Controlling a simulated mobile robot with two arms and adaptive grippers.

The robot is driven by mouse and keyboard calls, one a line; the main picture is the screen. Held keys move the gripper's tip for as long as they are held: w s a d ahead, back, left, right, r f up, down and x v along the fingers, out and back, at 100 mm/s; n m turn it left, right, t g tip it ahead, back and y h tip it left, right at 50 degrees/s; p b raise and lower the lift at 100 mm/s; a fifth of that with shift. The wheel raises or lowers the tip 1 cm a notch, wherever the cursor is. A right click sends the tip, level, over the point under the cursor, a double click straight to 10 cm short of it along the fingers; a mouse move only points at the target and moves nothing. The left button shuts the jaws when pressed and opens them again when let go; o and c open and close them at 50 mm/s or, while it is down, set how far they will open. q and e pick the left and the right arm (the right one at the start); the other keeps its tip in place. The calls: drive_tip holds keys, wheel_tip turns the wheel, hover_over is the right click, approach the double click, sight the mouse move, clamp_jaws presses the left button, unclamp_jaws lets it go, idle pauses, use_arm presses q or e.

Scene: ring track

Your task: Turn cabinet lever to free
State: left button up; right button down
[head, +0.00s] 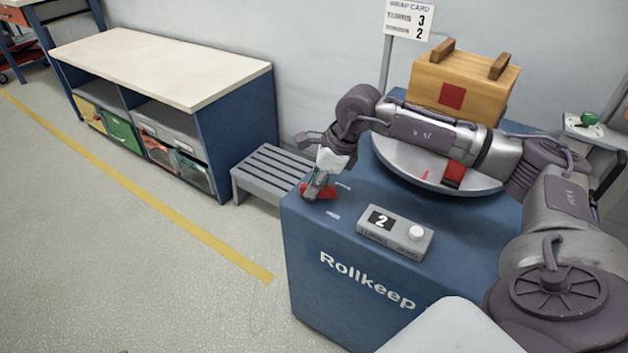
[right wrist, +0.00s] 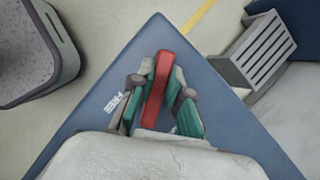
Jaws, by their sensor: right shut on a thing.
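The blue cabinet (head: 330,245), marked Rollkeep, has a red lever (head: 328,192) near the far left corner of its top. In the right wrist view the lever (right wrist: 157,85) points toward the cabinet's corner. My right gripper (head: 318,188) is lowered over the lever, and its green-padded fingers (right wrist: 160,98) are shut on it, one on each side. A white FREE label (right wrist: 115,102) lies left of the gripper in the wrist view. In the head view two small white labels lie beside the lever, too small to read. My left gripper is not in view.
A grey box (head: 396,233) with a "2" display and white knob sits on the cabinet. A slatted grey step (head: 270,172) and low bench (head: 160,65) stand left.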

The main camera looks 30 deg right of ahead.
drive_tip(key=m+h, duration=0.1)
drive_tip(key=m, duration=0.1)
drive_tip(key=m+t, duration=0.1)
drive_tip(key=m, duration=0.2)
drive_tip(key=shift+s+a+h, duration=0.15)
drive_tip(key=shift+h, duration=0.25)
drive_tip(key=shift+m, duration=0.4)
drive_tip(key=c, duration=1.1)
unclamp_jaws()
drive_tip(key=shift+v, duration=6)
